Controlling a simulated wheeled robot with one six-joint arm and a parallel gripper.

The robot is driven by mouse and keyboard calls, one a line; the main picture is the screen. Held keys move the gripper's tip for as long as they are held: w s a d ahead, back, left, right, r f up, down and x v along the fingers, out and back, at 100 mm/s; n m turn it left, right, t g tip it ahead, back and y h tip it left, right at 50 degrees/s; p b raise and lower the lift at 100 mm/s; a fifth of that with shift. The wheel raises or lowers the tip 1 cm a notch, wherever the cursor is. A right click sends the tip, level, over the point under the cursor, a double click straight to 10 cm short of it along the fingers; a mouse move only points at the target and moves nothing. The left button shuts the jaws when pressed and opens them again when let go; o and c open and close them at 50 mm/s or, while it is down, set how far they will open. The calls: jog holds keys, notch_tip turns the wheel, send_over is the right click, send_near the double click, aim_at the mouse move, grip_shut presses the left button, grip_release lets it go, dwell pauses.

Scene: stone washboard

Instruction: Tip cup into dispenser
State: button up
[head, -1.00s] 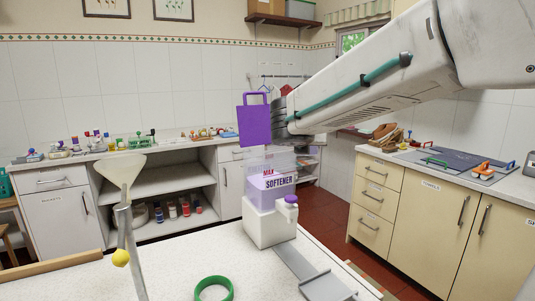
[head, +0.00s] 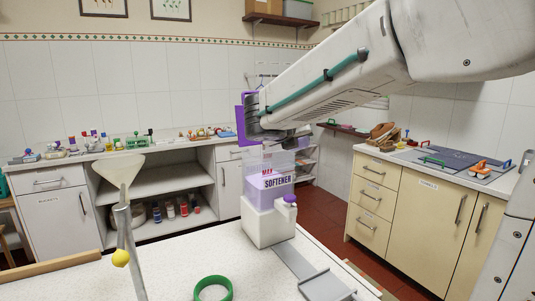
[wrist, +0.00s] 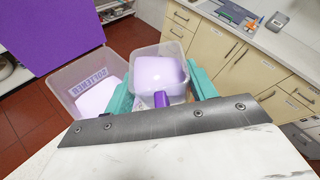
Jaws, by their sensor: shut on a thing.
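The dispenser (head: 268,188) stands on a white block on the near counter. It is a clear box with a SOFTENER label and lavender liquid low inside. Its purple lid (head: 240,118) stands upright at the back, partly behind my gripper (head: 270,130). In the wrist view, my gripper's teal fingers (wrist: 160,92) are shut on the cup (wrist: 172,70). The cup is clear with lavender liquid and a purple grip. There it appears beside the dispenser (wrist: 88,82), overlapping its right edge. In the head view the cup is hidden; its exact tilt is unclear.
A purple-capped tap (head: 290,200) is on the dispenser's front. A funnel on a stand (head: 122,180), a green ring (head: 212,288) and a grey tray (head: 325,287) share the near counter. Cream cabinets (head: 420,205) stand to the right.

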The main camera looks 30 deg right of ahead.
jog(key=shift+w+a+r+n+g+h, duration=0.15)
jog(key=shift+w+a+r+n+h, duration=0.15)
jog(key=shift+w+a+n, duration=0.25)
jog(key=shift+w+a+r+n+g+h, duration=0.15)
jog(key=shift+w+a+n+h, duration=0.2)
jog(key=shift+a+n, duration=0.2)
dwell(1.0)
jog(key=shift+w+a+f+n+h, duration=0.25)
jog(key=shift+f+n+h, duration=0.1)
jog(key=shift+f+n, duration=0.2)
dwell(0.8)
